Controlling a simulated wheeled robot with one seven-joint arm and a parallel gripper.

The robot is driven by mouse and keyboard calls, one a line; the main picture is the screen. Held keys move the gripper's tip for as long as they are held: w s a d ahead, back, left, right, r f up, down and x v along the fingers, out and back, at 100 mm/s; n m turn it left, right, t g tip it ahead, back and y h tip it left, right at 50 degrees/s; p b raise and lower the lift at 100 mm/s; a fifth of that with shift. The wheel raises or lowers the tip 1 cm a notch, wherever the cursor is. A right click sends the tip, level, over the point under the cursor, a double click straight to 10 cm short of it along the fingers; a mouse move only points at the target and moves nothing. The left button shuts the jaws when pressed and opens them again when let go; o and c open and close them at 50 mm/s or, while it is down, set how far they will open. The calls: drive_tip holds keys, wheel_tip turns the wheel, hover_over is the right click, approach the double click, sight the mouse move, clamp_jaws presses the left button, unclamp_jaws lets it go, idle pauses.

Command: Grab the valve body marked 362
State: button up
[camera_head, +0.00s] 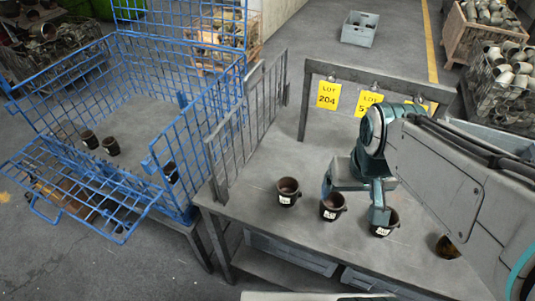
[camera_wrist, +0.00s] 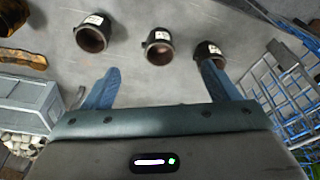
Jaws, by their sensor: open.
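Several dark brown, cup-shaped valve bodies with small white labels stand in a row on the grey table (camera_head: 262,160). In the head view they are a left one (camera_head: 288,192), a middle one (camera_head: 332,207), a right one (camera_head: 385,224) and one partly hidden by my arm (camera_head: 447,247). The label numbers are too small to read, so I cannot tell which is 362. My gripper (camera_head: 354,203) is open and empty above the row. In the wrist view the middle valve body (camera_wrist: 158,46) lies beyond and between my fingertips (camera_wrist: 160,80); the right finger overlaps another (camera_wrist: 208,52).
A blue wire cage (camera_head: 150,105) at left holds more valve bodies (camera_head: 111,146). An upright grey grate (camera_head: 245,130) edges the table's left side. A frame with yellow lot signs (camera_head: 328,95) stands at the back. Grey bins (camera_head: 290,254) sit under the table.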

drive_tip(key=w+a+f+n+g+b, duration=0.1)
drive_tip(key=w+a+n+b, duration=0.1)
drive_tip(key=w+a+n, duration=0.3)
drive_tip(key=n+g+b, duration=0.2)
drive_tip(key=n, duration=0.3)
hover_over(288, 190)
drive_tip(key=s, duration=0.2)
wheel_tip(288, 190, down, 2)
wheel_tip(288, 190, down, 14)
drive_tip(key=shift+a+b, duration=0.1)
drive_tip(key=shift+b, duration=0.7)
drive_tip(key=c, duration=1.3)
